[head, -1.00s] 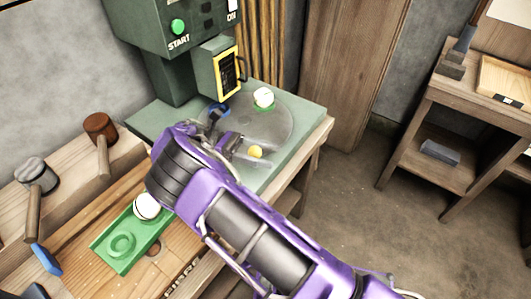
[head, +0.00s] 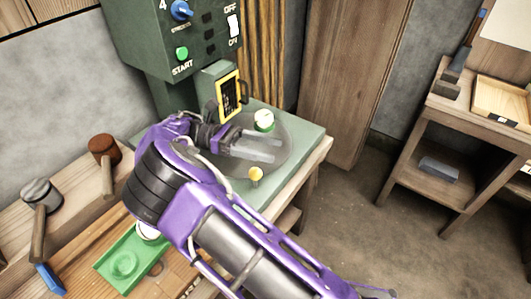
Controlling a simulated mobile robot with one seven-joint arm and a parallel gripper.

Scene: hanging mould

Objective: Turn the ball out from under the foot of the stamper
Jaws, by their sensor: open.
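The stamper is a dark green machine (head: 150,22) with a black, yellow-framed panel (head: 229,97) on its front. Below it is a grey round turntable (head: 284,130) with a small yellow knob (head: 256,173) near its front edge. A white ball (head: 264,117) sits in a green ring at the turntable's back right, to the right of the panel. My gripper (head: 274,148) is open and empty over the turntable, its two fingers pointing right, between the ball and the knob in the picture. The stamper's foot is not clearly seen; my arm hides the turntable's left part.
A green tray (head: 110,268) on the wooden bench at lower left holds another white ball (head: 147,231), mostly behind my arm. Two mallets (head: 103,150) lie at left. A wooden shelf (head: 470,130) stands at right. The floor between is clear.

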